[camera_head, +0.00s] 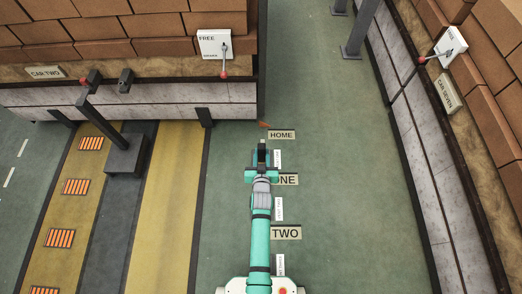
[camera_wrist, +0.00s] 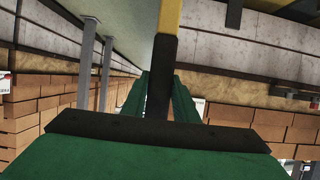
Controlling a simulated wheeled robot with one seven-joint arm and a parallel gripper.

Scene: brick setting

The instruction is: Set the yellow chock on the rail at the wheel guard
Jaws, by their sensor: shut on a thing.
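My gripper (camera_head: 262,158) is at the end of my arm, above the green floor near the HOME and ONE plates. In the wrist view its green fingers (camera_wrist: 162,100) are shut on a dark upright bar (camera_wrist: 162,75). Yellow (camera_wrist: 171,15) shows at the far end of this bar; it looks like the yellow chock, with the bar as its grip. In the head view the held piece is small and mostly unclear. A dark strip (camera_head: 92,215), possibly the rail, runs between yellow floor bands at the left. I cannot clearly pick out the wheel guard.
The brick-laden CAR TWO (camera_head: 160,97) stands at upper left, with a FREE/BRAKE lever plate (camera_head: 212,43). A dark block with a slanted post (camera_head: 125,158) stands before it. CAR SEVEN (camera_head: 425,170) lines the right side. The green aisle (camera_head: 345,180) between is clear.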

